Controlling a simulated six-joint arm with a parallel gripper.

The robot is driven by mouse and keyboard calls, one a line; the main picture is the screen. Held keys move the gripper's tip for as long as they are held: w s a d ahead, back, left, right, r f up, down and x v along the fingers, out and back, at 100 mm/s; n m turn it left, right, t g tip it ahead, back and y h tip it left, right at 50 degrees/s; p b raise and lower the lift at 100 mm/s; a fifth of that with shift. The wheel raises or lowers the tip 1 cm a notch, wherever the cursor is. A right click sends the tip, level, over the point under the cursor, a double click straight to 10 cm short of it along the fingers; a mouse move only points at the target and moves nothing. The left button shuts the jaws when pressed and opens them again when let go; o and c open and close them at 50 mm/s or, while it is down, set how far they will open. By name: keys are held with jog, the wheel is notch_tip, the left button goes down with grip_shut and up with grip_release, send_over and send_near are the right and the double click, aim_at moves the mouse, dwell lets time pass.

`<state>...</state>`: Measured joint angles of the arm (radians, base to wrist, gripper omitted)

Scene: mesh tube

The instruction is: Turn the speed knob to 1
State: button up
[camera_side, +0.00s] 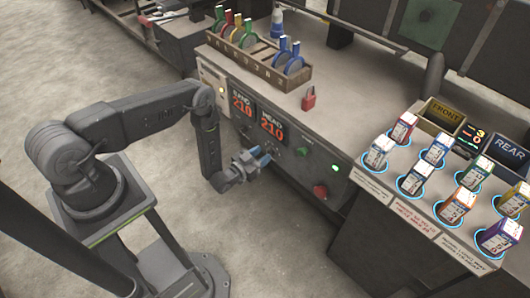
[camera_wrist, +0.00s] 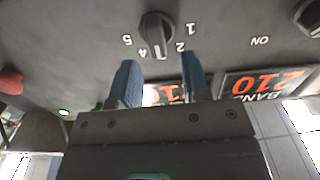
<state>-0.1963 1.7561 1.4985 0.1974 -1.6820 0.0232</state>
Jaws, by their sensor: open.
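The speed knob (camera_wrist: 157,30) is a dark round knob on the grey panel, at the top middle of the wrist view. The numerals 1, 2, 4 and 5 show around it, upside down. Its raised ridge runs nearly up and down in the picture, its lower end between the 4 and the 2; no 3 shows there. My gripper (camera_wrist: 160,68) is open and empty, its two blue fingers apart and pointing at the panel just below the knob in the picture. The side view shows my gripper (camera_side: 264,156) close before the panel; I cannot make out the knob there.
A second knob (camera_wrist: 311,16) marked ON is at the wrist view's right edge. Red displays (camera_side: 241,105) reading 210, a green light (camera_side: 335,168) and a red control (camera_side: 320,191) are on the panel. A red padlock (camera_side: 309,98) and a wooden rack (camera_side: 258,62) stand on top.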

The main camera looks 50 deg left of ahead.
jog(key=shift+w, duration=1.05)
grip_shut()
